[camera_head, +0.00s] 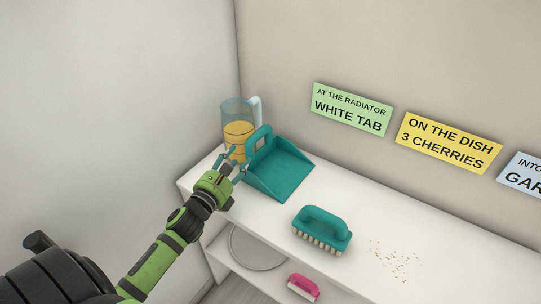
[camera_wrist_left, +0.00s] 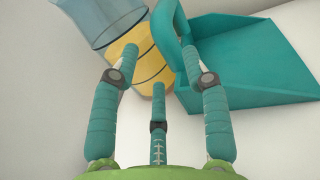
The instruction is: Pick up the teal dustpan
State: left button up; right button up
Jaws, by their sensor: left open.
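The teal dustpan (camera_head: 281,170) lies on the white shelf top near the corner, its raised handle toward the left. It also shows in the left wrist view (camera_wrist_left: 250,60), with the handle loop (camera_wrist_left: 168,28) at top centre. My left gripper (camera_head: 236,160) is open at the handle end of the dustpan. In the left wrist view its teal fingers (camera_wrist_left: 158,75) are spread, with the handle's lower end beside and between the tips. I cannot tell whether they touch it. My right gripper is not in view.
A clear jug (camera_head: 238,132) with orange contents stands right behind my left gripper, close to the dustpan. A teal brush (camera_head: 322,230) and crumbs (camera_head: 393,260) are on the shelf top (camera_head: 375,210). A grey round plate (camera_head: 255,250) and pink brush (camera_head: 303,287) are on the lower shelf.

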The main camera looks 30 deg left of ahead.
aim_at(246, 150)
pick_arm(q)
jog(key=w+p, duration=0.1)
jog(key=w, duration=0.2)
jog(key=shift+w+r, duration=0.15)
jog(key=shift+w, duration=0.75)
grip_shut()
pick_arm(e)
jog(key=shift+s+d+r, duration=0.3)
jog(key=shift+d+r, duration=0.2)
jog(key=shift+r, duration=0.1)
